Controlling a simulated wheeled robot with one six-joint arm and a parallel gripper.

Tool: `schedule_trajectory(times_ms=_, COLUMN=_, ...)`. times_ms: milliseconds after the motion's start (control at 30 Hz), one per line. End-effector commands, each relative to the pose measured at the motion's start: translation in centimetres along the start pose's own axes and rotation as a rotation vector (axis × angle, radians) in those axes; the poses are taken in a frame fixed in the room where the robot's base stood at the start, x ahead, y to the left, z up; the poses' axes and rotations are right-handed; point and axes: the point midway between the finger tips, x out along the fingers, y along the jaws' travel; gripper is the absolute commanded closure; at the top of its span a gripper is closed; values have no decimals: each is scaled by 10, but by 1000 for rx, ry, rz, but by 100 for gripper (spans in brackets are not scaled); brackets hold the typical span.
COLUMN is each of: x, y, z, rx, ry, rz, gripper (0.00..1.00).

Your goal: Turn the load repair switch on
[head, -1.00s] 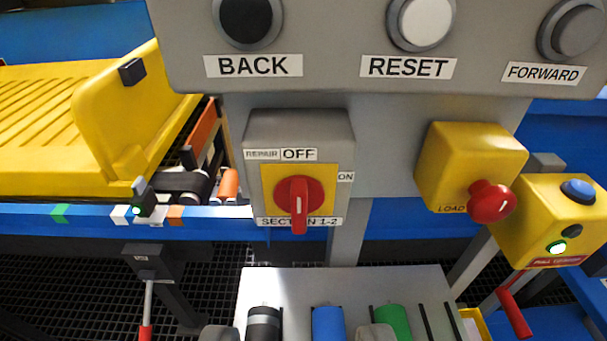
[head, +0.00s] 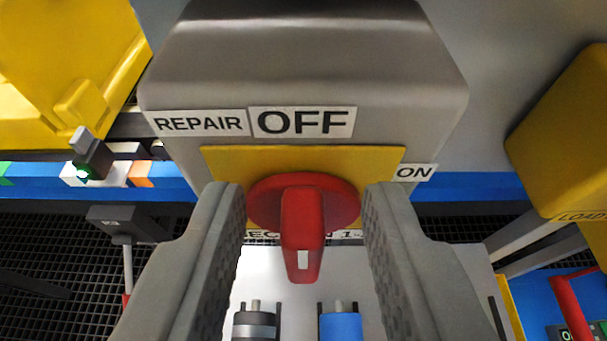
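The repair switch box (head: 310,60) is grey with a yellow plate (head: 370,160). It bears the labels REPAIR, OFF and, at the right, ON. The lower label is mostly hidden by the knob and fingers. The red rotary knob (head: 302,225) has its handle pointing down toward me, with a white mark at its end. My gripper (head: 305,205) is open, with one grey finger on each side of the knob. Gaps show between the fingers and the handle.
A yellow box labelled LOAD (head: 565,135) is at the right edge. A red handle (head: 575,310) is below it. A black-and-grey cylinder (head: 254,325) and a blue cylinder (head: 340,325) stand below the knob. A yellow tray (head: 70,50) is at upper left.

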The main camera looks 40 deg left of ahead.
Motion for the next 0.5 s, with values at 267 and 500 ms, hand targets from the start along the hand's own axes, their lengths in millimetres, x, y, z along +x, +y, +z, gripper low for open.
schedule_trajectory(times_ms=267, x=3, y=0, z=0, rx=0, ry=0, rz=0, gripper=65)
schedule_trajectory(times_ms=500, x=3, y=0, z=0, rx=0, ry=0, rz=0, gripper=99)
